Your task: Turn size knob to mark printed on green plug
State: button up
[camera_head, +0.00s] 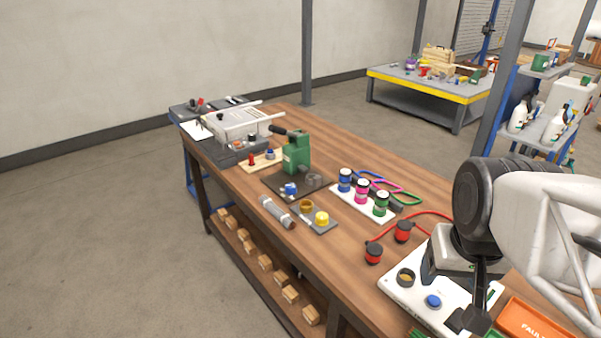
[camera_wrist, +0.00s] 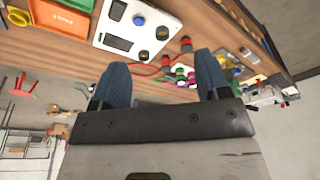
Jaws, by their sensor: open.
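A green capped cylinder (camera_head: 381,203), which looks like the green plug, stands on a white plate; any mark on it is too small to read. I cannot tell which is the size knob. My gripper (camera_wrist: 162,62) is open and empty, apart from the panel. In the head view my arm hides part of the panel.
Blue (camera_head: 345,180) and pink (camera_head: 361,191) cylinders stand beside the green one. Red plugs (camera_head: 403,231) on a red cable lie behind the panel. An orange tray (camera_head: 534,322) is at the right. A green device (camera_head: 296,152) stands farther back. Bare wood (camera_head: 335,258) lies left of the panel.

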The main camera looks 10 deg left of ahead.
jog(key=w+a+r, duration=0.2)
jog(key=w, duration=0.7)
jog(key=w+a+r, duration=0.1)
jog(key=w+a, duration=0.2)
jog(key=w, duration=0.6)
jog(key=m+g, duration=0.2)
jog(key=g, duration=0.1)
send_over(291, 185)
jog(key=f, duration=2.5)
jog(key=shift+s+d, duration=0.2)
jog(key=shift+s, duration=0.05)
jog(key=shift+w+a+f, duration=0.1)
jog(key=shift+a, duration=0.05)
jog(key=shift+f, duration=0.15)
jog(key=shift+f, duration=3.75)
jog(key=shift+c, duration=0.3)
